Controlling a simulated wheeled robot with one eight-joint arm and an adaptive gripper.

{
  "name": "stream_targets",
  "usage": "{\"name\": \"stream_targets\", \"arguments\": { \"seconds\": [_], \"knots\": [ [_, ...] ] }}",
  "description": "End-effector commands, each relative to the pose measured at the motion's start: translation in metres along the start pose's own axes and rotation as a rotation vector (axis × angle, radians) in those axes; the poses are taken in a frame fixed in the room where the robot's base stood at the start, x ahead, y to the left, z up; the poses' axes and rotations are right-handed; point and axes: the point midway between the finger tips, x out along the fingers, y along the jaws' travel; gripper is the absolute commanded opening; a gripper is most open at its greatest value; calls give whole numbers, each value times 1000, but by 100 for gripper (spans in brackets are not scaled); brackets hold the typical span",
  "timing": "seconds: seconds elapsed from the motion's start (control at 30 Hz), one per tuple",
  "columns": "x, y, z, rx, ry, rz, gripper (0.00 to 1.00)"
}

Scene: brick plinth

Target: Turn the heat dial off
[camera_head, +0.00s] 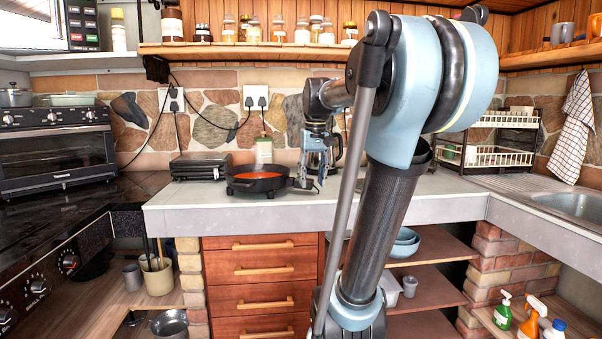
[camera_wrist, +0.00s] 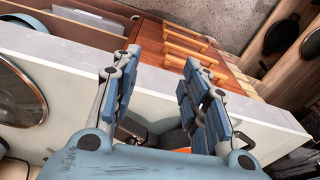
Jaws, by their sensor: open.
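A black electric pan (camera_head: 245,187) with a red-orange inside stands on the white counter, left of my gripper (camera_head: 318,178). A dark part sits at its right side, close to my fingers; no dial can be made out on it. In the wrist view, my gripper (camera_wrist: 163,62) is open, with its blue-padded fingers spread apart and nothing held between the tips. A dark part (camera_wrist: 135,126) and a bit of orange show low between the fingers, partly hidden by them. Knobs also show on the toaster oven (camera_head: 55,150) and on the stove front (camera_head: 38,284).
The counter (camera_head: 400,188) is mostly clear to the right, up to the dish rack (camera_head: 500,156) and sink (camera_head: 575,203). Drawers (camera_head: 262,270) lie below the counter edge.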

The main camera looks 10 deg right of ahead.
Motion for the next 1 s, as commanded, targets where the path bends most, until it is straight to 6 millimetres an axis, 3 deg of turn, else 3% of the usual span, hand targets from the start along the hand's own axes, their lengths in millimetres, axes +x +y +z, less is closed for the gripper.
{"name": "stream_targets", "arguments": {
  "seconds": [0.03,0.2,0.6,0.8,1.0],
  "knots": [
    [-13,2,-18,-3,-5,-2,41],
    [-49,6,-67,-12,-27,-11,41],
    [-110,18,-178,-39,-75,-33,41],
    [-124,23,-215,-49,-92,-41,41],
    [-127,24,-227,-52,-98,-45,41]
  ]
}}
